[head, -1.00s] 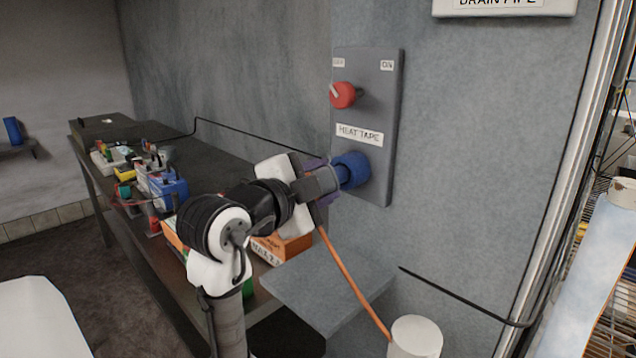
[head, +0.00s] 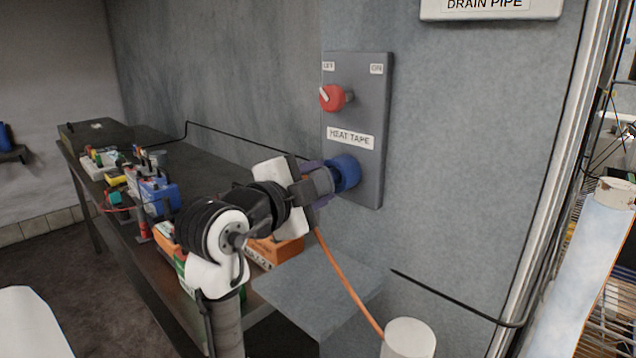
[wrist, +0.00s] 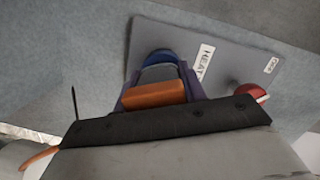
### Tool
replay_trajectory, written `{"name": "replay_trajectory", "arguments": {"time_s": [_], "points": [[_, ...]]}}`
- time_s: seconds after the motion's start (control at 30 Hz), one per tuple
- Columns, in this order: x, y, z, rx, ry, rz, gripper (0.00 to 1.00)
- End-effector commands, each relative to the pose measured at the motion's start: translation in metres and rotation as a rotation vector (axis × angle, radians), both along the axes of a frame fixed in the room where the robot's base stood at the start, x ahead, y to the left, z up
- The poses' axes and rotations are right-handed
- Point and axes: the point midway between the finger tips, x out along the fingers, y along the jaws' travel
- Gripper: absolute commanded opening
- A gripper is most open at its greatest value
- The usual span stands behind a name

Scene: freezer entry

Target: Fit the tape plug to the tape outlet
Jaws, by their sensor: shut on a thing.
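The tape outlet (head: 345,172) is a round blue socket low on a grey wall panel, under a HEAT TAPE label. My gripper (head: 318,184) is shut on the tape plug, a grey body with an orange cable (head: 345,278) hanging from it. The plug's front end is at the blue outlet; I cannot tell how deep it sits. In the wrist view the plug (wrist: 158,78) lies between my purple fingers, orange part nearest, with the blue outlet (wrist: 158,57) just beyond it. The plug is mostly hidden by the fingers in the head view.
A red knob (head: 332,97) sits above the outlet on the panel (head: 372,110). A grey shelf (head: 318,290) juts out below my gripper. A white cylinder (head: 408,340) stands under the cable. A cluttered bench (head: 205,160) runs along the left.

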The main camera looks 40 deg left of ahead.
Motion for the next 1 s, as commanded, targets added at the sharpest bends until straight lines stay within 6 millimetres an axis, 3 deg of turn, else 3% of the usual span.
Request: {"name": "replay_trajectory", "arguments": {"time_s": [0.27,0.63,0.8,1.0], "points": [[-0.026,0.004,0.001,0.297,-0.030,-0.015,0.14],[-0.071,0.006,0.003,0.833,-0.073,-0.002,0.14],[-0.081,0.006,0.004,0.950,-0.078,0.007,0.14],[-0.082,0.006,0.004,0.974,-0.080,0.008,0.14]]}}
